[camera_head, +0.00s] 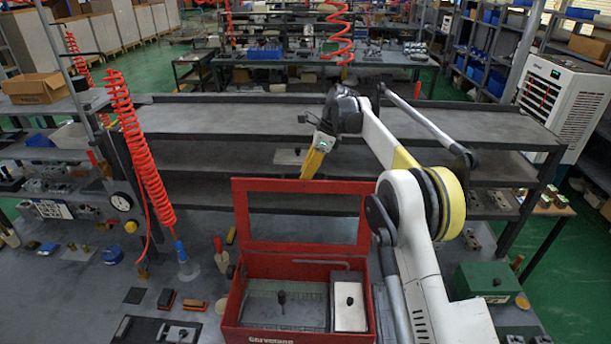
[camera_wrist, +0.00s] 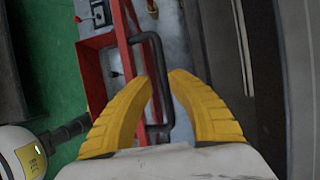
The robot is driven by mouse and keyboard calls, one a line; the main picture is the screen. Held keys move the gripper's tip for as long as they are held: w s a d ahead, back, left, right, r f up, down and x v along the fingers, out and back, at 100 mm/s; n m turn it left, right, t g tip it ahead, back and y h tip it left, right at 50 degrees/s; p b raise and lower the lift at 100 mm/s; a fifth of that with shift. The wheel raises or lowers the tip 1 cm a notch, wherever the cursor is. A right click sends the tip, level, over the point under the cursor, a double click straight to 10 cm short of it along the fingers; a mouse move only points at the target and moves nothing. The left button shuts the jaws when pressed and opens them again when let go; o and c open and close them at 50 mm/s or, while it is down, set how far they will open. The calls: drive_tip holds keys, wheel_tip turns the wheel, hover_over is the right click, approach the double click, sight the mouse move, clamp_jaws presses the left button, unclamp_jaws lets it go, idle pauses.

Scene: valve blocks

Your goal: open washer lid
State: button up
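The washer is a red box (camera_head: 237,318) at the bottom middle of the head view. Its lid, a red frame with a see-through window (camera_head: 240,212), stands upright at the back of the box, so the inside shows. My gripper (camera_head: 308,174) is just behind the lid's top edge, with yellow fingers pointing down. In the wrist view my gripper (camera_wrist: 161,78) has its fingertips apart, with the lid's black handle (camera_wrist: 143,38) running between them. I cannot make out clear contact on both sides. The lid's red edge (camera_wrist: 124,55) lies left of the fingers.
Inside the washer are a grey tray (camera_head: 262,308) and a pale block with a black knob (camera_head: 349,318). A grey shelf rack (camera_head: 225,118) stands behind. A red coiled hose (camera_head: 140,150) hangs at left. A green box (camera_head: 485,281) sits at right.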

drive_tip(key=v, duration=0.7)
drive_tip(key=shift+d, duration=0.1)
drive_tip(key=shift+d+r+b, duration=0.15)
drive_tip(key=shift+d+b, duration=0.05)
drive_tip(key=shift+b, duration=0.25)
drive_tip(key=s+d+n+t+h+b, duration=0.1)
drive_tip(key=s+d+n+b, duration=0.25)
drive_tip(key=s, duration=0.25)
drive_tip(key=s+d+n+t+b, duration=0.2)
drive_tip(key=s+d+n+b, duration=0.1)
drive_tip(key=s+b, duration=0.3)
drive_tip(key=s+d+n+t+h+b, duration=0.1)
drive_tip(key=s+d+n+b, duration=0.25)
drive_tip(key=s, duration=0.35)
drive_tip(key=s+d+f+n+t+h+b, duration=0.1)
drive_tip(key=s+d+f+n+b, duration=0.2)
drive_tip(key=s+f, duration=0.9)
drive_tip(key=s+d+f+n+t+h+b, duration=0.1)
drive_tip(key=s+d+f+n+t+b, duration=0.1)
drive_tip(key=s+d+f+n+b, duration=0.2)
drive_tip(key=s+f+n+b, duration=0.1)
drive_tip(key=s+f+b, duration=0.2)
drive_tip(key=s+f, duration=0.4)
drive_tip(key=shift+s+d+f+n+t+h, duration=0.25)
drive_tip(key=shift+s+f+n+t+h, duration=0.1)
drive_tip(key=shift+s, duration=0.5)
